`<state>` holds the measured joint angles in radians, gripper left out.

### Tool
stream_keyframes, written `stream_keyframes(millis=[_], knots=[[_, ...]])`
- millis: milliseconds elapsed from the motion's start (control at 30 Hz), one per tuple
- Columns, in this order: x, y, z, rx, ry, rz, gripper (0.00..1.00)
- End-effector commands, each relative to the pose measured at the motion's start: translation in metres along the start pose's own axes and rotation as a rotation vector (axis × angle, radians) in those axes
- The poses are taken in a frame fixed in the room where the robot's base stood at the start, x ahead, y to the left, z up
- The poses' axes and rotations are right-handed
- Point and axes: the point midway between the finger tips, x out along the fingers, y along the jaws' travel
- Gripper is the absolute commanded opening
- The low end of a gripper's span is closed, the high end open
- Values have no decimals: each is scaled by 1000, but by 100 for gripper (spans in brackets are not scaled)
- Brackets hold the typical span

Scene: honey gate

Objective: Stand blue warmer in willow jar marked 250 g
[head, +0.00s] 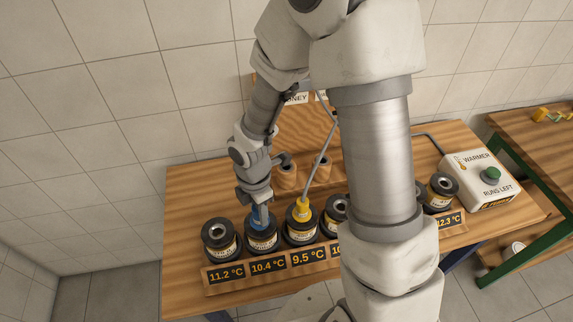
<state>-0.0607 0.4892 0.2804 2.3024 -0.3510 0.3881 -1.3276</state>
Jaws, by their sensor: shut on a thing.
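My gripper (262,214) is shut on the blue warmer (258,224), directly over the second jar (262,239) from the left. The blue part shows at that jar's mouth; I cannot tell how deep it sits or whether it touches the jar. That jar is dark with a pale label, behind a display reading 10.4 °C. The labels are too small to read, so I cannot tell which jar is the willow one marked 250 g. Other jars stand in the same row: one at far left (220,242), and more to the right, partly hidden by my arm.
A yellow warmer (303,208) with a grey rod or cable stands in the third jar (301,230), close to my gripper. Temperature displays (268,266) line the front. A white WARMER box (481,177) with a green button stands at right. The table's left end (185,220) is clear.

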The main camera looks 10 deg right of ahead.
Motion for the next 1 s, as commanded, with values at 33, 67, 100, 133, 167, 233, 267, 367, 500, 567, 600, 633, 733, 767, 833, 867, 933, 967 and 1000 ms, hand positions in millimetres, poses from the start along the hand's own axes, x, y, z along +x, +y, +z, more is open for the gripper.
stream_keyframes(millis=[33, 67, 100, 133, 167, 233, 267, 367, 500, 567, 600, 633, 733, 767, 833, 867, 933, 967, 1000], knots=[[4, -1, -1, -1, 1, -2, 0], [5, 0, -1, 0, 1, -1, 0], [5, 0, 0, 0, 1, 0, 0], [4, 0, 0, 1, 0, 1, 0], [4, 0, 0, 1, 0, 1, 0], [4, 0, 0, 1, 0, 1, 39], [4, 0, 0, 1, 0, 0, 44], [4, 0, 0, 1, 0, 0, 62], [4, 0, 0, 1, 0, 0, 70], [4, 0, 0, 1, 0, 0, 70], [4, 0, 0, 1, 0, 0, 70], [4, 0, 0, 1, 0, 0, 72], [4, 0, 0, 1, 0, 0, 90], [4, 0, 0, 1, 0, 0, 95], [4, 0, 0, 1, 0, 0, 95], [4, 0, 0, 1, 0, 0, 95], [4, 0, 0, 1, 0, 0, 95], [4, 0, 0, 1, 0, 0, 95], [4, 0, 0, 1, 0, 0, 99]])
